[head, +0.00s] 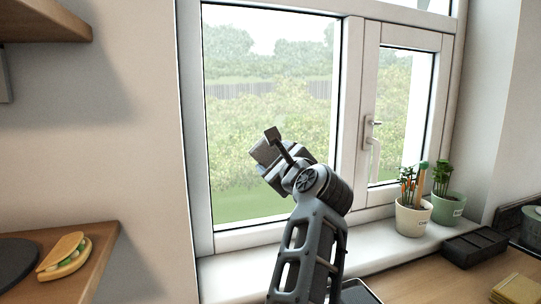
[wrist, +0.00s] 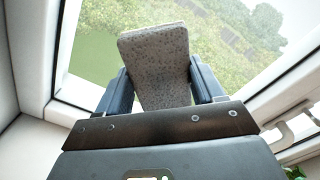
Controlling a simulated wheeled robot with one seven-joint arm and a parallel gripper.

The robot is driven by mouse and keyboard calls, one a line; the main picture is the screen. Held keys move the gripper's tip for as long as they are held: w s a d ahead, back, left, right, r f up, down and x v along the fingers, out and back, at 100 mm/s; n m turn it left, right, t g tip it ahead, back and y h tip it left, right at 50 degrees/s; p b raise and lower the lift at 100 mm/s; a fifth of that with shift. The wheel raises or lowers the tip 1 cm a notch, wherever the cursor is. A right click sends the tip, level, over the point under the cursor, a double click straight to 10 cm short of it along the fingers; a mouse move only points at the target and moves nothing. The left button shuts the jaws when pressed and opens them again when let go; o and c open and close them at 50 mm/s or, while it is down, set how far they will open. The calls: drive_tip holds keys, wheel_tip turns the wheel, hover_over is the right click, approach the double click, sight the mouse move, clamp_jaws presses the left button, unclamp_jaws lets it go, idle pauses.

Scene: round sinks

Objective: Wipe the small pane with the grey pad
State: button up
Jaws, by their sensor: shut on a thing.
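The window's small pane (head: 405,80) is at the right, in a white hinged frame with a handle (head: 374,150). My gripper (head: 274,150) is in front of the large left pane (head: 265,90), to the left of the small pane and lower than its middle. It is shut on the grey pad (wrist: 155,62), whose speckled face shows between the two fingers in the wrist view. The pad (head: 264,152) is small and partly hidden by the fingers in the head view. Whether it touches the glass I cannot tell.
Two potted plants (head: 412,215) (head: 447,205) stand on the sill (head: 235,266) below the small pane. A dark box (head: 475,246) and yellow cloths or sponges (head: 516,290) are at the lower right. A wooden shelf (head: 85,285) with a filled sandwich (head: 64,256) is at the left.

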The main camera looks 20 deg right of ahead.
drive_tip(key=shift+s, duration=0.35)
drive_tip(key=shift+s, duration=0.1)
drive_tip(key=shift+s, duration=1.4)
